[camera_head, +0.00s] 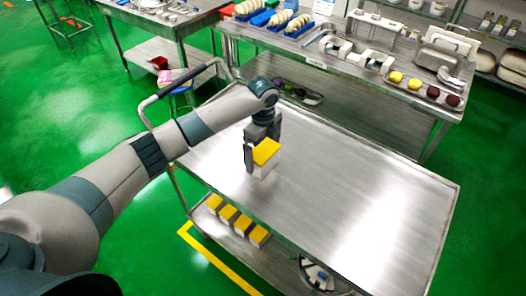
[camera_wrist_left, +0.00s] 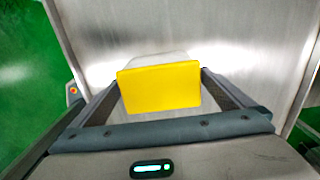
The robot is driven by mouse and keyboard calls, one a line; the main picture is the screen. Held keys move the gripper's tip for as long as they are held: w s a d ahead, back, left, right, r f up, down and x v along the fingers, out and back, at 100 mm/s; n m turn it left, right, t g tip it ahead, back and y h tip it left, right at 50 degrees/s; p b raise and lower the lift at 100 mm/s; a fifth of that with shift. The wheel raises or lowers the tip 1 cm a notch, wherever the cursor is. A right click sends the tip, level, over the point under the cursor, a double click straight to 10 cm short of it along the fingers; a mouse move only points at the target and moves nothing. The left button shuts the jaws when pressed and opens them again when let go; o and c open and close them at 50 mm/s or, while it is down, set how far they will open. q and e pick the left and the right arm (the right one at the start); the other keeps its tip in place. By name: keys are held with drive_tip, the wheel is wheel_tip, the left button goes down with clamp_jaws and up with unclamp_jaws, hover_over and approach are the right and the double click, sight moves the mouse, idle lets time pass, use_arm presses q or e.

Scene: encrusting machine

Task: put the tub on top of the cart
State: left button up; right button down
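The tub, a white box with a yellow lid (camera_head: 266,152), is at the left part of the cart's steel top (camera_head: 340,190). My left gripper (camera_head: 262,150) is around it, with a finger on each side. In the left wrist view the yellow lid (camera_wrist_left: 160,87) sits between the two fingers (camera_wrist_left: 160,95); the fingers look close against its sides. Whether the tub's base touches the cart top is hard to tell, but it looks at or very near the surface. My right gripper is not in view.
Several similar yellow-lidded tubs (camera_head: 229,214) stand on the cart's lower shelf. The cart's handle (camera_head: 180,82) rises at its left end. A steel table (camera_head: 345,68) with trays and food pieces stands behind. The cart top right of the tub is clear.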

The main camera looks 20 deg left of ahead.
use_arm(q)
drive_tip(key=shift+r, duration=0.1)
wheel_tip(320, 180, up, 11)
drive_tip(key=b, duration=0.4)
drive_tip(key=shift+r, duration=0.6)
drive_tip(key=shift+s+f, duration=0.1)
drive_tip(key=shift+f, duration=0.05)
idle(0.3)
